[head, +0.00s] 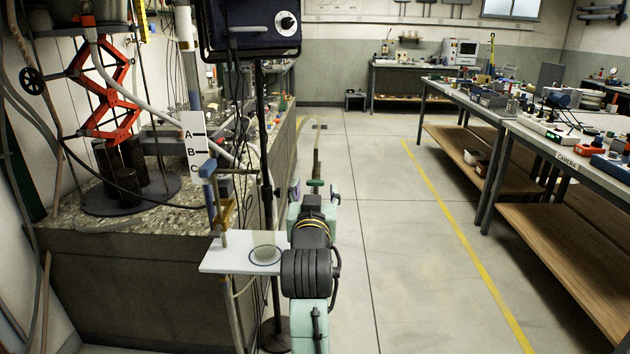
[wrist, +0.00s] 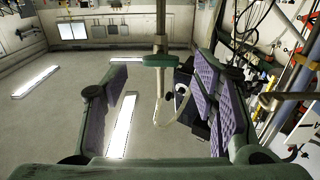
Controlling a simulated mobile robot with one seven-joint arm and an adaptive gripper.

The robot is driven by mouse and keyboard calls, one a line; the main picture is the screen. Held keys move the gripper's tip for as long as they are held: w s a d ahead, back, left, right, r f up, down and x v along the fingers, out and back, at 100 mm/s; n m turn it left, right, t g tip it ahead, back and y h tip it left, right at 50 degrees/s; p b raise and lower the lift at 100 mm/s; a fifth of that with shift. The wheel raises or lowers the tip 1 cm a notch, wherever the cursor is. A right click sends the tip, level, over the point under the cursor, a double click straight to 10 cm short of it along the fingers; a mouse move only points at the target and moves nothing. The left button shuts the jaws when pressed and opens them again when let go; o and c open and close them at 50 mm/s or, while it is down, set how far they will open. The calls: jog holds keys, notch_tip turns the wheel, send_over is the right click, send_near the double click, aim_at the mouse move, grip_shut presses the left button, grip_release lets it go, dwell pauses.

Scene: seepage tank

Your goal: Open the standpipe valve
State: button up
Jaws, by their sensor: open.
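An upright pipe (head: 316,160) has a green bar-shaped handle (head: 315,183) at its lower end. It looks like the valve, though I cannot be sure that it is the standpipe valve. My gripper (head: 315,196) is open, reaching away from the camera, with its fingertips close to the green handle. In the wrist view, the pipe (wrist: 160,22) and green handle (wrist: 160,60) lie between and just beyond my open fingers (wrist: 163,78). A clear hose (wrist: 172,128) curves near them. I see no contact, and nothing is held.
A black stand (head: 265,150) rises close by. The tank (head: 150,275) fills the left. Floor is open to the right, up to the benches (head: 560,150).

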aim_at(315, 185)
jog(key=shift+w+p, duration=0.3)
jog(key=shift+w, duration=1.3)
jog(key=c, duration=1.2)
jog(key=shift+o, duration=0.2)
jog(key=shift+n, duration=0.4)
jog(key=n, duration=0.4)
jog(key=shift+n+p, duration=0.3)
jog(key=shift+p, duration=0.05)
jog(key=n, duration=0.4)
jog(key=shift+n, duration=0.3)
jog(key=n, duration=0.4)
jog(key=shift+n, duration=0.3)
jog(key=shift+f+n+b, duration=0.1)
jog(key=shift+n+b, duration=0.3)
jog(key=shift+n, duration=1.8)
